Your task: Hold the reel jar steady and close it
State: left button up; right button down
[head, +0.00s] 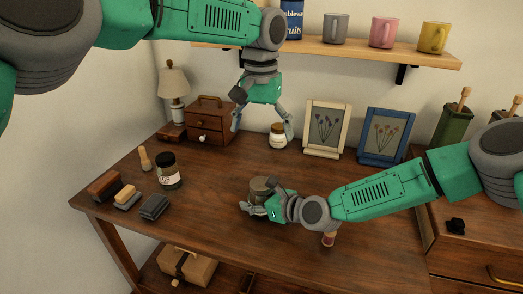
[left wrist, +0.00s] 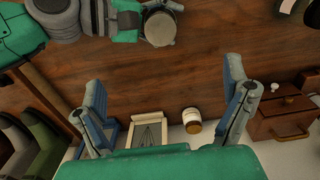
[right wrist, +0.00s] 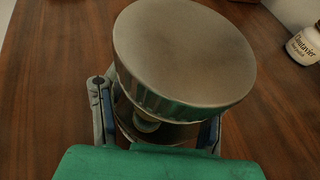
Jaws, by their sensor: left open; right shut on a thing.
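The reel jar (head: 262,186) stands on the wooden table near its middle. In the right wrist view its wide grey lid (right wrist: 185,50) with a ribbed rim rests on top, and the dark see-through body (right wrist: 160,130) shows below. I cannot tell whether the lid is tight. My right gripper (head: 258,207) is shut around the jar's body, with a finger on each side (right wrist: 157,115). My left gripper (head: 262,124) is open and empty above the back of the table, apart from the jar. The left wrist view shows its spread fingers (left wrist: 165,80) and the jar's lid (left wrist: 160,28).
A white labelled jar (head: 277,136) and two picture frames (head: 327,128) (head: 385,135) stand at the back. A dark-lidded jar (head: 168,171), brushes (head: 127,196) and a drawer box (head: 211,122) are at left. A small red item (head: 328,239) lies near my right arm. A mug shelf (head: 350,50) hangs above.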

jog(key=c, duration=0.6)
grip_release()
pick_arm(q)
jog(key=shift+r, duration=0.95)
pick_arm(e)
jog(key=shift+o, duration=0.2)
jog(key=v, duration=1.1)
jog(key=shift+s+d, duration=0.1)
jog(key=shift+d, duration=0.1)
jog(key=shift+s+d+r, duration=0.1)
jog(key=shift+s+d, duration=0.05)
jog(key=shift+s, duration=0.1)
